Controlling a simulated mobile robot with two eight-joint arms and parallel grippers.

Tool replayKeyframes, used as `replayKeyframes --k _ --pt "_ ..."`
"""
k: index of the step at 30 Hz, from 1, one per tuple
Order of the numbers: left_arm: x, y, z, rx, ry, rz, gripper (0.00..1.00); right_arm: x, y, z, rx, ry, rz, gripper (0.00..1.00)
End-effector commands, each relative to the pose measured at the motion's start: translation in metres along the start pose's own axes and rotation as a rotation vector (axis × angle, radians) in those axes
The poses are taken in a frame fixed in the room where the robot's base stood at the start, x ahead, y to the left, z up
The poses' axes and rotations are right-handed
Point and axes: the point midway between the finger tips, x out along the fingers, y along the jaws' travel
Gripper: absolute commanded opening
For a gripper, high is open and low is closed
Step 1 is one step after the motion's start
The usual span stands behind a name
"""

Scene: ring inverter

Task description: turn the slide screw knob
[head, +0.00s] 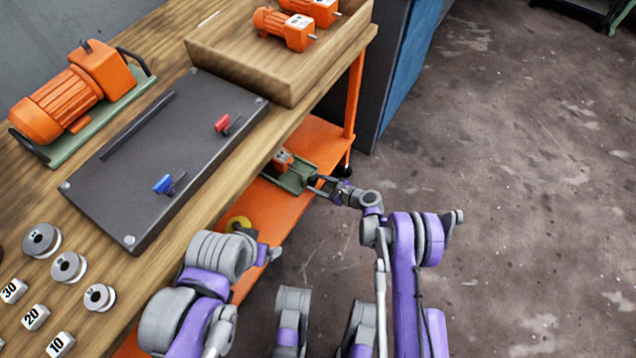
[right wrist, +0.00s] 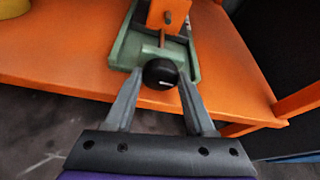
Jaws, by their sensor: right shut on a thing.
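The slide screw knob (right wrist: 160,73) is black and round with a white mark. It sits at the near end of a small green slide base (right wrist: 119,61) that carries an orange block (right wrist: 168,14). In the right wrist view my right gripper (right wrist: 159,80) has one finger on each side of the knob and is shut on it. In the head view the right gripper (head: 322,184) reaches the near end of the green base (head: 291,178) on the lower orange shelf; the knob is hidden there. My left gripper (head: 268,254) is near the shelf's front edge; its fingers are unclear.
The orange shelf (head: 318,138) lies below the wooden bench (head: 172,40). A shelf post (head: 355,92) stands close to the right gripper. A yellow round thing (head: 238,224) lies on the shelf. A dark panel (head: 120,200) and an orange motor (head: 62,95) are on the bench. Floor on the right is free.

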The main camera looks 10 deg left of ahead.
Motion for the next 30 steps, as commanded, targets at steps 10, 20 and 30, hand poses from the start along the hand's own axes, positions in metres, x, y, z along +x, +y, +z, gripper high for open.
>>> replayKeyframes --k 10,20,30 --pt "0.0 0.0 0.0 0.0 0.0 0.0 0.85 0.001 0.0035 0.0 -0.314 -0.002 -0.131 0.0" --pt "0.0 0.0 0.0 0.0 0.0 0.0 0.85 0.0007 0.0035 -0.0004 -0.454 0.0 -0.189 0.0" --pt "0.0 0.0 0.0 0.0 0.0 0.0 0.85 0.0007 0.0035 -0.0004 -0.452 0.0 -0.188 0.76"
